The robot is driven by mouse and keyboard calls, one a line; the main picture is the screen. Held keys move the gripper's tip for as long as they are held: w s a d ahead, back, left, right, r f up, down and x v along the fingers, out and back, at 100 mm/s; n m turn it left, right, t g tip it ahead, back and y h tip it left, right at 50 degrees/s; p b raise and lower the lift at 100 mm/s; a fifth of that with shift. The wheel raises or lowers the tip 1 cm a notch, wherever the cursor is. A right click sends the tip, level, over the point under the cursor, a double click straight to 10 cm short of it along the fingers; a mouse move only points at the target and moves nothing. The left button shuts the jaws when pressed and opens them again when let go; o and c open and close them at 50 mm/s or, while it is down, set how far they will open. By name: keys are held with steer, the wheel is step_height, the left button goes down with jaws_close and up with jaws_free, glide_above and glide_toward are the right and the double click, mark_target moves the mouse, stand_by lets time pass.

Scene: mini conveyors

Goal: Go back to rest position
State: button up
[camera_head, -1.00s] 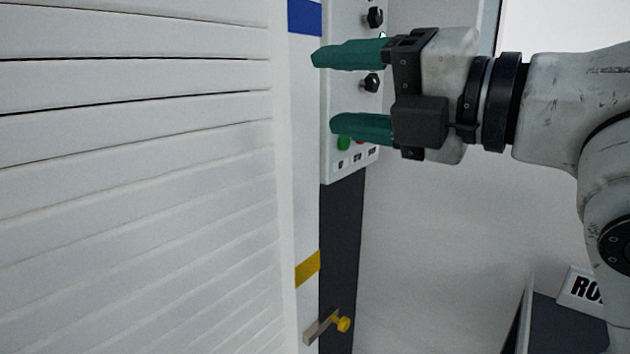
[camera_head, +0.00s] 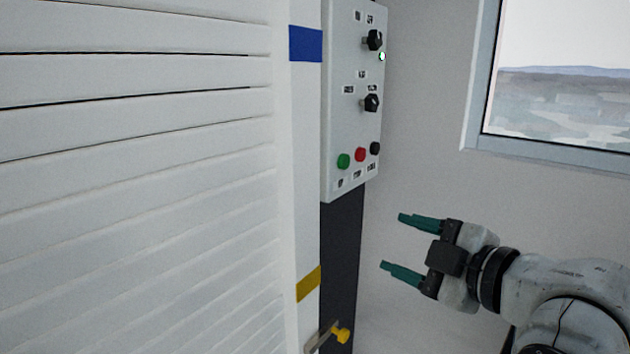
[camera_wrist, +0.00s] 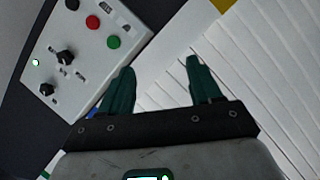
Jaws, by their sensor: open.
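My gripper (camera_head: 407,246) is open and empty, with two green fingers pointing left in the head view. It is below and to the right of a white control panel (camera_head: 345,120) and apart from it. The panel carries two black knobs, a lit green lamp (camera_head: 382,56), and green, red and black buttons. In the wrist view my gripper (camera_wrist: 160,80) has its fingers apart with nothing between them, and the panel (camera_wrist: 85,55) shows at the upper left.
A white slatted shutter (camera_head: 140,180) fills the left. Its post has a blue band (camera_head: 305,44) and a yellow band (camera_head: 308,284). A yellow knob on a latch (camera_head: 341,335) sticks out low down. A window (camera_head: 560,90) is at the upper right. The wall between is bare.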

steer(key=s+d+f+m+g+h+p, duration=0.25)
steer(key=s+f+m, duration=0.25)
steer(key=f, duration=0.7)
steer(key=s+d+f+m+g+h+p, duration=0.15)
steer(key=s+d+f+m+g, duration=0.35)
steer(key=f, duration=0.6)
steer(key=s+d+f+m+g+h, duration=0.1)
steer(key=s+f, duration=0.3)
steer(key=s, duration=0.4)
steer(key=s+d+f+m+g+h+p, duration=0.1)
steer(key=s+d+f+m+g+h, duration=0.1)
steer(key=s, duration=0.6)
steer(key=s+d+f+m+g+h+p, duration=0.1)
steer(key=s+d+f+m, duration=0.3)
steer(key=s, duration=0.4)
step_height(320, 180, down, 3)
steer(key=shift+r+m+h, duration=0.1)
steer(key=shift+m+h, duration=0.2)
steer(key=shift+m, duration=0.2)
steer(key=shift+g, duration=0.25)
steer(key=shift+c, duration=0.2)
